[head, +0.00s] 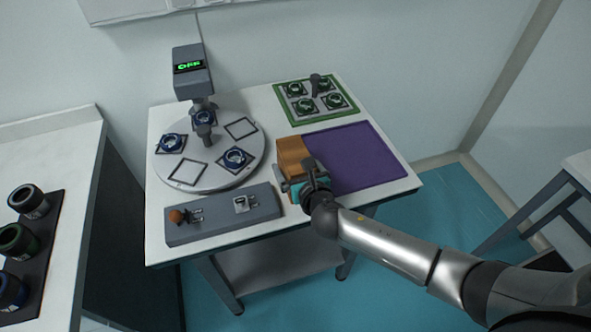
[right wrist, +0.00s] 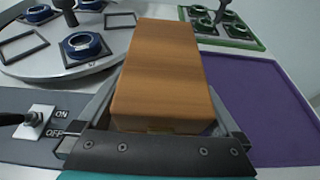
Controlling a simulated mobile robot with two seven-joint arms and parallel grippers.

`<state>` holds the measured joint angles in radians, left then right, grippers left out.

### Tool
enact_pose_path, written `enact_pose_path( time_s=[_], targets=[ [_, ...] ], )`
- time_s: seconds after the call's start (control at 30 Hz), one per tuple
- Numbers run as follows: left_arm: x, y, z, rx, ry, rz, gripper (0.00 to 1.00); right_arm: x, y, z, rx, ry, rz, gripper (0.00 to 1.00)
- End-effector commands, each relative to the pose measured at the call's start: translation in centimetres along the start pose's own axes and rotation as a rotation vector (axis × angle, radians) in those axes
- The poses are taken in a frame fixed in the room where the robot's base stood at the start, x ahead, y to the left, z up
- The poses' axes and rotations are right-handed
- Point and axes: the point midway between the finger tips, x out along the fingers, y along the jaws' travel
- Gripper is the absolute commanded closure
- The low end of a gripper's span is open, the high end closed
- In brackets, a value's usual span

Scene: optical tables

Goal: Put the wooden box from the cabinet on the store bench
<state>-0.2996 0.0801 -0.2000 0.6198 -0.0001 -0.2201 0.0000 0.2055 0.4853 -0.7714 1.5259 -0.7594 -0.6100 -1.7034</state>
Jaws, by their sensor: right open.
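The wooden box (head: 291,153) is an orange-brown block on the white table, by the left edge of the purple mat. In the right wrist view the box (right wrist: 165,70) fills the middle, stretching away from me. My right gripper (head: 298,176) is at the near end of the box. It is open, with a finger along each side of the box (right wrist: 166,115); contact with the sides cannot be told. The gripper hides the box's near lower part. My left gripper is out of view. No cabinet or store bench can be identified by a label.
The purple mat (head: 358,158) is bare. A round plate (head: 210,172) with blue-ringed parts, a grey switch panel (head: 222,220) and a green-edged tray (head: 282,93) share the table. A left counter (head: 75,180) holds dark cylinders. Blue floor (head: 440,225) is open at right.

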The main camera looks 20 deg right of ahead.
Motion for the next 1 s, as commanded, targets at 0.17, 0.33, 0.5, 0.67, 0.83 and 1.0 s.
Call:
enact_pose_path(
  time_s=[0.17, 0.33, 0.5, 0.67, 0.83, 1.0],
  targets=[
    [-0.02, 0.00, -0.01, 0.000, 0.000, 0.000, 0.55, 0.04, -0.02, 0.03, 0.000, 0.000, 0.000, 0.00],
    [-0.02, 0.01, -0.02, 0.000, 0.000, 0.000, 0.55, 0.03, -0.03, 0.03, 0.000, 0.000, 0.000, 0.15],
    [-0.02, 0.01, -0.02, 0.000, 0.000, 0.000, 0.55, 0.02, -0.04, 0.02, 0.000, 0.000, 0.000, 0.34],
    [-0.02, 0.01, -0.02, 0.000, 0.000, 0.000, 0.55, 0.01, -0.04, 0.01, 0.000, 0.000, 0.000, 0.52],
    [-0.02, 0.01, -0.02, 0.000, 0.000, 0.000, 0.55, 0.01, -0.04, 0.01, 0.000, 0.000, 0.000, 0.71],
    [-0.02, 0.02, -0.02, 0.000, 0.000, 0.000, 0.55, 0.01, -0.05, 0.00, 0.000, 0.000, -0.001, 0.90]
  ],
)
